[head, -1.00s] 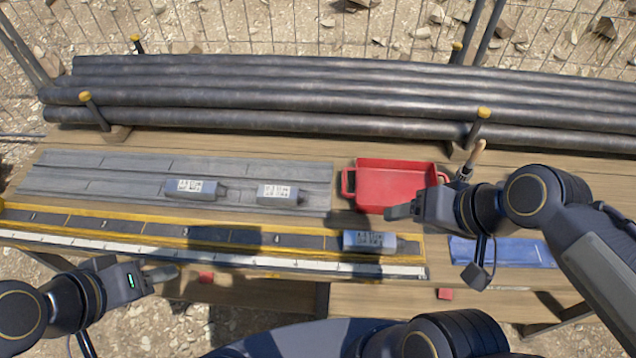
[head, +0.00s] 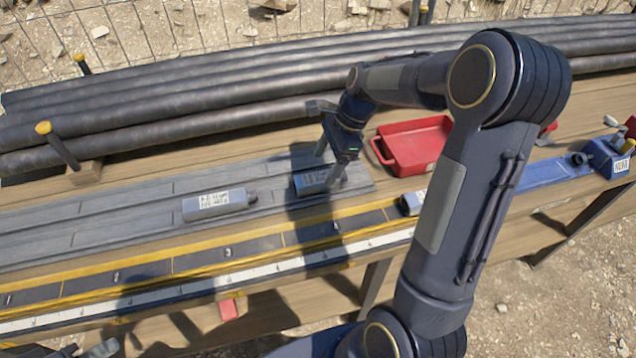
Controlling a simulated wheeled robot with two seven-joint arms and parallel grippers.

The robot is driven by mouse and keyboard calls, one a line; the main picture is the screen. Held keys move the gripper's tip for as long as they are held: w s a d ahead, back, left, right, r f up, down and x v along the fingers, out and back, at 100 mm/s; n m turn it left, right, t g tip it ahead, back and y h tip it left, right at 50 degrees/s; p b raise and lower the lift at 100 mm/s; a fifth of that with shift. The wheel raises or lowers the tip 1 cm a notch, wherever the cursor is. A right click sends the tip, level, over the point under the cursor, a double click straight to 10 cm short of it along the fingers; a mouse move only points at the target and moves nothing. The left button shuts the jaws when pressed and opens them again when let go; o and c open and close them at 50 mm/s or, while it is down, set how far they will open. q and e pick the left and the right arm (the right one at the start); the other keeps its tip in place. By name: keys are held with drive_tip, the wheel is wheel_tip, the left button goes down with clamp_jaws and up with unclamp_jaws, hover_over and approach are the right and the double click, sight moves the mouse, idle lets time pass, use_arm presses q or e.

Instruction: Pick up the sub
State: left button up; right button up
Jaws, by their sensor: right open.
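Three grey-blue subs with white printed labels are in view. One sub (head: 218,205) lies on the left of the grey ribbed mat (head: 120,215). A second sub (head: 312,182) lies near the mat's right end, partly covered by my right gripper. A third sub (head: 410,204) lies on the yellow-edged numbered strip (head: 205,259), mostly hidden behind my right arm. My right gripper (head: 331,168) is open and points down at the second sub; I cannot tell whether it touches it. My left gripper (head: 100,349) shows only in part at the bottom left corner.
A red tray (head: 414,148) stands just right of my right gripper. Long dark pipes (head: 190,103) run along the back behind yellow-capped posts (head: 57,145). A blue labelled device (head: 606,157) stands at the far right. The mat's left part is clear.

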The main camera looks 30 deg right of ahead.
sight(319, 177)
drive_tip(key=x, duration=0.4)
drive_tip(key=shift+s+a+f, duration=0.1)
drive_tip(key=shift+f, duration=0.15)
drive_tip(key=shift+c, duration=0.2)
drive_tip(key=c, duration=1.5)
